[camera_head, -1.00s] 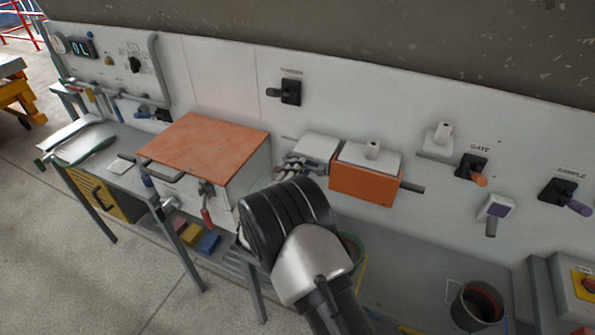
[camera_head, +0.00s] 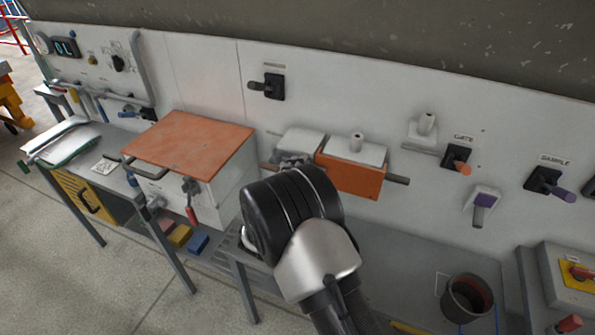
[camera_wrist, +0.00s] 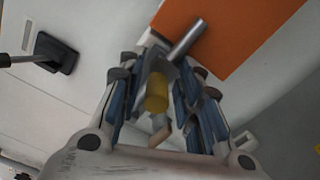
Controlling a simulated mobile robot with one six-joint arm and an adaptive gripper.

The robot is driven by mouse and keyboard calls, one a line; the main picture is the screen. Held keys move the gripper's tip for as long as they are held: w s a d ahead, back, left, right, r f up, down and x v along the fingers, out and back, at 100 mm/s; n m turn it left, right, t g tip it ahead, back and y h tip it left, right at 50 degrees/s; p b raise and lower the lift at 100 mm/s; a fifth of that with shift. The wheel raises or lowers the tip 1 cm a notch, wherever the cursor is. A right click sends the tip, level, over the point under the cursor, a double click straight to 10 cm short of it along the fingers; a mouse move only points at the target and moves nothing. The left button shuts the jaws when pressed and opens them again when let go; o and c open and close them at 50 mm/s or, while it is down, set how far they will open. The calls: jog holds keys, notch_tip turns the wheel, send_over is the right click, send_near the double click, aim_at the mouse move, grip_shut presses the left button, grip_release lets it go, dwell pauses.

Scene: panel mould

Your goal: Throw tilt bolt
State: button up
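No label reading "tilt bolt" is legible. In the wrist view, a grey metal rod (camera_wrist: 188,38) runs across the edge of an orange surface (camera_wrist: 228,32). A yellow cylindrical knob (camera_wrist: 157,92) lies between the blue-padded fingers of my gripper (camera_wrist: 163,100), with gaps showing on both sides. My gripper is open. In the head view, my gripper (camera_head: 292,160) is at the left end of the orange block (camera_head: 350,177) on the wall panel, partly hidden by my black wrist. The yellow knob is hidden there. A grey bar (camera_head: 397,180) sticks out from the block's right side.
A black switch (camera_head: 273,86) sits above my gripper. An orange-topped box (camera_head: 190,143) stands left on the bench. A dark bucket (camera_head: 467,297) stands lower right.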

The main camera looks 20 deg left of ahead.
jog(key=shift+o, duration=0.3)
jog(key=shift+d, duration=0.1)
jog(key=shift+s, duration=0.25)
jog(key=s+a, duration=0.1)
jog(key=s, duration=1)
jog(key=shift+s, duration=0.2)
